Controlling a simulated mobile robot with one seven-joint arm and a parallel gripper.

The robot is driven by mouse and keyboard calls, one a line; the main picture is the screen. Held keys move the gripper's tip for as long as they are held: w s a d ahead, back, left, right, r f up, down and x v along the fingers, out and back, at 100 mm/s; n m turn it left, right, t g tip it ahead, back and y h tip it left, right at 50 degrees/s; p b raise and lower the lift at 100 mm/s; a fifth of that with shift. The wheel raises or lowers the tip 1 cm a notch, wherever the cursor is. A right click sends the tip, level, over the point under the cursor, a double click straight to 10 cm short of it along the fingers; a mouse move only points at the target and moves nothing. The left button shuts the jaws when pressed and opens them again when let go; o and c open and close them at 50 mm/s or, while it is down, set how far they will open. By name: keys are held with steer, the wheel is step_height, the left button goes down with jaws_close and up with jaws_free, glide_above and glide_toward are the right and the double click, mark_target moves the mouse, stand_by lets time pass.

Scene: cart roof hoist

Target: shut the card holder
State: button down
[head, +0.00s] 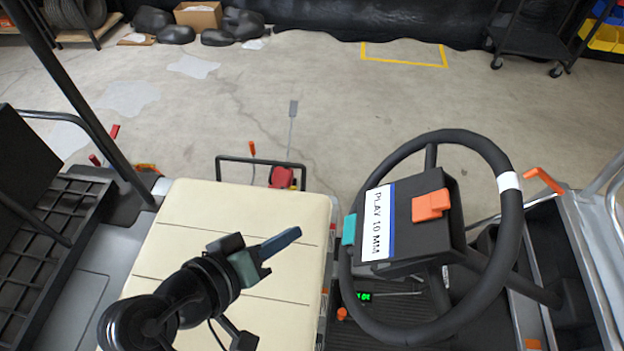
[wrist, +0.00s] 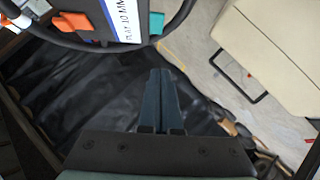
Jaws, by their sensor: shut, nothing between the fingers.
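What looks like the card holder is the black box (head: 412,228) at the steering wheel's hub. It bears a white card (head: 377,223) with a blue stripe, reading "PLAY 10 MM". A teal tab (head: 349,229) sticks out at the card's left edge, and an orange piece (head: 431,205) sits on the box's face. I cannot tell how far the holder is open. The box, orange piece (wrist: 75,21) and teal tab (wrist: 157,23) show at the wrist view's top. My gripper (head: 293,235) is shut and empty, above the seat, left of the wheel and apart from it.
The black steering wheel (head: 510,222) rings the box, with a white band on its right rim. The cream seat (head: 200,215) lies below my arm. A small green display (head: 364,297) is under the wheel. An orange lever (head: 543,180) stands right of it.

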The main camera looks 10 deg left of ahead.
steer(key=p, duration=0.2)
glide_toward(347, 224)
steer(key=shift+x, duration=3.05)
steer(key=shift+w+a, duration=0.1)
steer(key=shift+h, duration=0.8)
steer(key=d+f+b, duration=0.1)
steer(key=f+b, duration=0.1)
steer(key=d+f+b, duration=0.1)
steer(key=f+b, duration=0.1)
steer(key=shift+d, duration=0.25)
steer(key=shift+d+f+n+b, duration=0.2)
steer(key=shift+d+n+b, duration=0.1)
steer(key=shift+d, duration=0.05)
steer(key=shift+r, duration=0.1)
steer(key=shift+d, duration=0.1)
